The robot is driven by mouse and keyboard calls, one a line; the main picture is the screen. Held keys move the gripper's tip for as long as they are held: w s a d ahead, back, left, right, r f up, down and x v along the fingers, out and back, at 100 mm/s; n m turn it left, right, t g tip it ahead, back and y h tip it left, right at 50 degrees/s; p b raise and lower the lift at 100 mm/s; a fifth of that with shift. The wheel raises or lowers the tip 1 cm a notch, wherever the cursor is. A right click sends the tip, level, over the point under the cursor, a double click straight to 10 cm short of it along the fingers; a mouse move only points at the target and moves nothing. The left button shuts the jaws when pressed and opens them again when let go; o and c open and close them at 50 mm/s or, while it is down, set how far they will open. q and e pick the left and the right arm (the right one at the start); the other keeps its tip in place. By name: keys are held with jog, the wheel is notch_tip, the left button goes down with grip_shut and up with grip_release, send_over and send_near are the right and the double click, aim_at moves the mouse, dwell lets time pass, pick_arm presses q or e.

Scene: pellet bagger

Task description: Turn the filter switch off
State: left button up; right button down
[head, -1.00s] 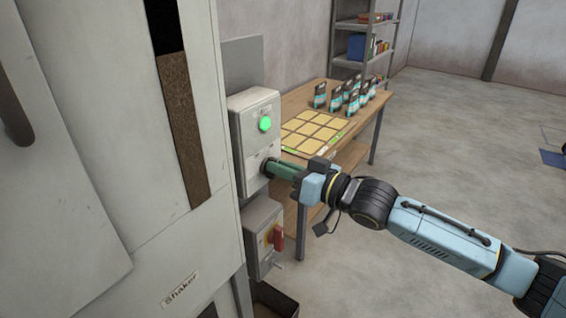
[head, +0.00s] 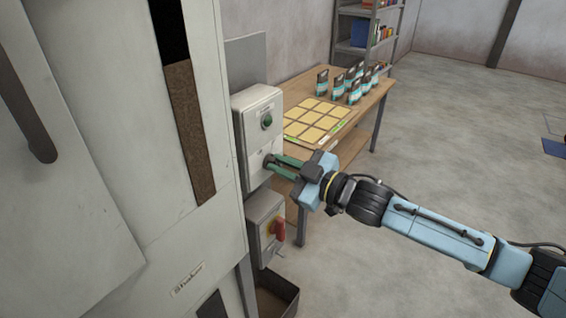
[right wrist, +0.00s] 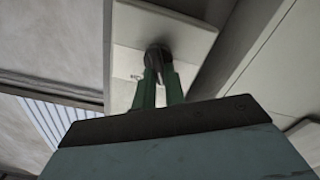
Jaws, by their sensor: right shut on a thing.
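The filter switch is a dark round knob (right wrist: 157,58) on the lower front of a pale control box (head: 258,108). A green lamp (head: 266,121) above it on the same box is dark. My right gripper (head: 271,161) reaches in from the right, its green fingers closed around the knob. In the right wrist view the fingertips (right wrist: 158,72) press on the knob from both sides and hide part of it. The knob's exact pointing direction cannot be made out. My left gripper is not in view.
A second box with a red rotary handle (head: 277,229) sits just below. A large pale cabinet (head: 110,150) fills the left. A wooden table (head: 366,106) with yellow squares and several upright packets stands behind. A dark open bin (head: 285,292) is on the floor.

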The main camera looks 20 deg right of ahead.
dwell(0.5)
jog(key=c, duration=1.5)
grip_release()
jog(key=shift+o, duration=0.2)
jog(key=b+v, duration=0.3)
jog(key=v, duration=1)
jog(key=shift+s, duration=0.15)
